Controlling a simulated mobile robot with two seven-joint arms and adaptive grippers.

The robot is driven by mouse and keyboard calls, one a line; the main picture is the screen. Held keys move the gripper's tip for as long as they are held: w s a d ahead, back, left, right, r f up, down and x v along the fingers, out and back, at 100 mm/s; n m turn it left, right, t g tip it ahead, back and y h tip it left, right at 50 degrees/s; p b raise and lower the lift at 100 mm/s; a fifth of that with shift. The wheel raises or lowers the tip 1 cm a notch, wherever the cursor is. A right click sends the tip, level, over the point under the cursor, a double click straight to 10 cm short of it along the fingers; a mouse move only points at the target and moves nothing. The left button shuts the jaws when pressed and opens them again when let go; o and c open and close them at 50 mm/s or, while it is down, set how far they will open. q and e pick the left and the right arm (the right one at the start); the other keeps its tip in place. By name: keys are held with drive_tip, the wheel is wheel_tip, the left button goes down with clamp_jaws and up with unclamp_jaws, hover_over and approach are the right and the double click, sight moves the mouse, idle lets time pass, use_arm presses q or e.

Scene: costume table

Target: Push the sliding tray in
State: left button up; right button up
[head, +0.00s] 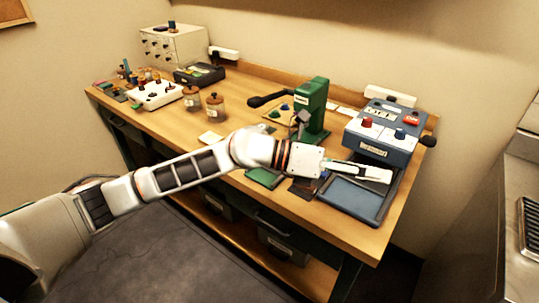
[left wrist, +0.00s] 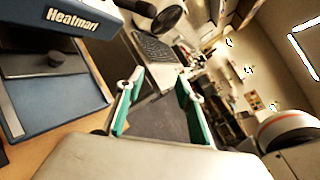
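The sliding tray (head: 350,199) is a flat dark-blue tray with a raised dark rim. It sticks out from under the blue heat press (head: 361,147) towards the table's front edge. My left gripper (head: 389,174) reaches over the tray from the left and hides part of it. In the left wrist view the tray (left wrist: 58,104) lies left of my left gripper (left wrist: 160,78), below the press (left wrist: 75,18). The green-padded fingers are apart with nothing between them. I cannot tell whether a finger touches the tray. My right gripper is not in view.
A green hand press (head: 313,108) stands left of the heat press, with a green mat (head: 265,178) in front. Two jars (head: 215,106), a white switch box (head: 156,95) and a drawer cabinet (head: 172,46) are further left. A metal unit (head: 465,205) stands beyond the table's right edge.

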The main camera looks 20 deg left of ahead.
use_arm(q)
drive_tip(key=w+a+f+y, duration=0.2)
drive_tip(key=w+a+y, duration=0.2)
drive_tip(key=a, duration=0.5)
drive_tip(key=w+a+f+y, duration=0.2)
drive_tip(key=w+a+y, duration=0.25)
drive_tip(key=a, duration=0.45)
drive_tip(key=w+a+f+y, duration=0.2)
drive_tip(key=w+a+y, duration=0.25)
drive_tip(key=a, duration=0.55)
drive_tip(key=shift+t, duration=0.3)
drive_tip(key=x, duration=0.7)
drive_tip(key=shift+s+d, duration=0.2)
drive_tip(key=shift+d, duration=0.05)
drive_tip(key=shift+c, duration=0.4)
clamp_jaws()
